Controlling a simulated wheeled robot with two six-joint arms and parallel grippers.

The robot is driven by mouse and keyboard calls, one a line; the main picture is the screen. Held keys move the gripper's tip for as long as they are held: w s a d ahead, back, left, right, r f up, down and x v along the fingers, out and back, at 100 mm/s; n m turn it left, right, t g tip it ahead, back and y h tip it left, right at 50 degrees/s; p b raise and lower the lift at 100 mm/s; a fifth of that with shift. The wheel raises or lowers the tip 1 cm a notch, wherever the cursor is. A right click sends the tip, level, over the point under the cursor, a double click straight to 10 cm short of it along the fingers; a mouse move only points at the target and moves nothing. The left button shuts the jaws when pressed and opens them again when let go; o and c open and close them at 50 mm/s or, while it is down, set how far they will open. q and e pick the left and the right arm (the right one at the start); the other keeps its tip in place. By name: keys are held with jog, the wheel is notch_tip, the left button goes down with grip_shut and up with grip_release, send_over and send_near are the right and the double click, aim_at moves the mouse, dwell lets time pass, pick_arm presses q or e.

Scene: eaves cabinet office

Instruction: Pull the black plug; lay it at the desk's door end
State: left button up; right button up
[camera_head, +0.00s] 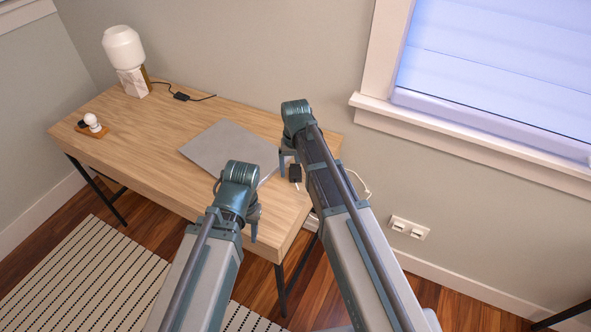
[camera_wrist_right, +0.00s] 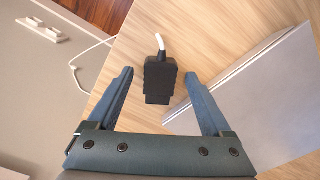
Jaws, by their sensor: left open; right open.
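The black plug (camera_head: 295,172), with a white cable, lies on the wooden desk near its right end. In the right wrist view the black plug (camera_wrist_right: 159,78) lies between the spread fingers of my right gripper (camera_wrist_right: 159,73), with a gap on each side; its white cable leads away from me. In the head view my right gripper (camera_head: 287,160) is just left of the plug, its far finger hidden. My left gripper (camera_head: 240,207) is open and empty over the desk's front edge. The desk (camera_head: 155,151) runs from the lamp end to this right end.
A closed grey laptop (camera_head: 222,148) lies close beside the plug. A white lamp (camera_head: 124,48) and a small wooden tray (camera_head: 98,132) stand at the left end. Bare desk lies between tray and laptop. A white wall socket (camera_head: 410,228) is low on the right.

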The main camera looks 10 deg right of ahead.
notch_tip(320, 180, up, 14)
jog(key=p, duration=1.3)
jog(key=shift+p, duration=0.4)
jog(key=shift+f, duration=0.15)
jog(key=s+a+n, duration=0.2)
jog(key=s, duration=0.8)
jog(key=s+a+n+h, duration=0.1)
jog(key=s+a+n, duration=0.1)
jog(key=s, duration=0.8)
jog(key=shift+a+n, duration=0.35)
jog(key=shift+n, duration=0.25)
